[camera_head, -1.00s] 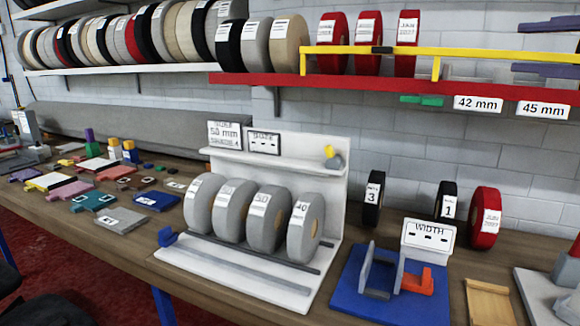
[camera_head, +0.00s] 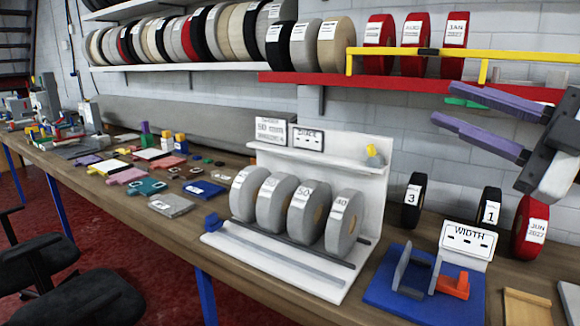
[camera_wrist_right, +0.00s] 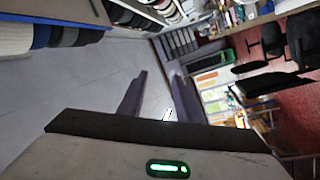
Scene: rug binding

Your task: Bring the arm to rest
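My right gripper (camera_head: 474,118) comes in from the right in the head view, in front of the grey block wall and above the bench. Its two purple fingers point left and are spread apart with nothing between them. The same open fingers (camera_wrist_right: 158,98) show in the right wrist view, with only wall and room beyond them. My left gripper does not show in either view.
The bench holds a white rack (camera_head: 222,250) with several grey rolls, a blue WIDTH fixture (camera_head: 385,293), black rolls (camera_head: 415,200) and a red roll (camera_head: 531,226). A red shelf (camera_head: 300,80) with a yellow rail (camera_head: 510,52) runs close to the gripper. A chair (camera_head: 90,285) stands at left.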

